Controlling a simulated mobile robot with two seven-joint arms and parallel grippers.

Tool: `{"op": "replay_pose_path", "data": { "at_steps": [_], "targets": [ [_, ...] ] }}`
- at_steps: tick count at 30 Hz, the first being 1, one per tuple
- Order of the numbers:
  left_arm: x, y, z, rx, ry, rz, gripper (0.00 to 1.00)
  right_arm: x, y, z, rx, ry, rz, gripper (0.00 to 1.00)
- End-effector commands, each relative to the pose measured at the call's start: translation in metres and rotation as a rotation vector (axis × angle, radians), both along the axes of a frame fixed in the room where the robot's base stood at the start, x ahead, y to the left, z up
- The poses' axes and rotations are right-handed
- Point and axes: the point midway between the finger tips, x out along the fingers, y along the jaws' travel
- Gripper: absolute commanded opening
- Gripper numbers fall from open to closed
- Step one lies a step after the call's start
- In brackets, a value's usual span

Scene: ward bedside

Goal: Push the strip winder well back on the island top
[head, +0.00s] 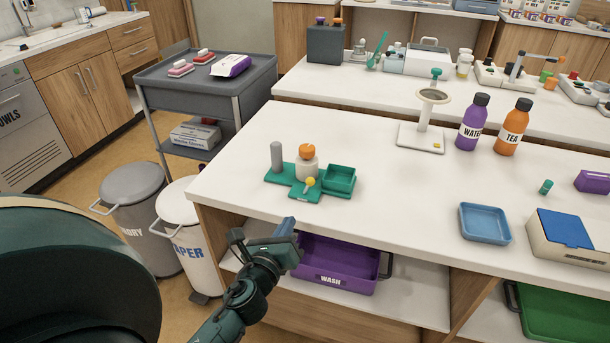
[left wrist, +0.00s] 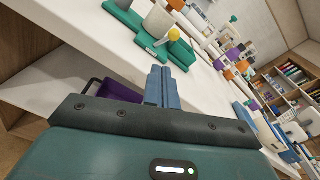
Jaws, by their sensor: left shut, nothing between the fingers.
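The strip winder (head: 306,192) appears to be the green-based device near the front left of the white island top (head: 375,190). It has a grey post, a white body with an orange cap, a yellow knob and a small open green tray. My left gripper (head: 286,226) is shut and empty, just in front of the winder by the island's front edge. It looks apart from the winder. In the left wrist view the shut blue fingers (left wrist: 162,86) point toward the winder's green base (left wrist: 181,54), which is cut off at the top. My right gripper is not in view.
Behind the winder the top is clear. A white stand with a ring (head: 421,134), a purple bottle (head: 472,122) and an orange bottle (head: 512,127) stand farther back right. A blue tray (head: 485,223) lies right. A purple wash bin (head: 338,265) sits on the shelf below.

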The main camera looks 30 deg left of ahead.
Motion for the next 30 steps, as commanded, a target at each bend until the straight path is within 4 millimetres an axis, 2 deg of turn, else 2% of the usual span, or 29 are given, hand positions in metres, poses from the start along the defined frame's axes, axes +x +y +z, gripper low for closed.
{"op": "replay_pose_path", "data": {
  "at_steps": [1,3,7,13,24,30],
  "targets": [
    [0.006,0.007,0.003,0.142,0.001,0.004,0.0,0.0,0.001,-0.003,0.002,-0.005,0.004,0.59],
    [0.01,0.013,0.01,0.3,0.01,0.01,0.0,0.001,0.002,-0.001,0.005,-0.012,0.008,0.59],
    [0.015,0.019,0.016,0.451,0.023,0.018,0.0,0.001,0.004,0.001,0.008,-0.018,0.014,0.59],
    [0.035,0.025,0.02,0.472,0.023,0.018,0.0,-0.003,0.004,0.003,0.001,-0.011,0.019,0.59],
    [0.11,0.047,0.019,0.467,0.023,0.019,0.0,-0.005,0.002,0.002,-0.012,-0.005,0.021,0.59],
    [0.138,0.054,0.017,0.466,0.025,0.018,0.0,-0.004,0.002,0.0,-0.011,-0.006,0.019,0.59]
  ]
}}
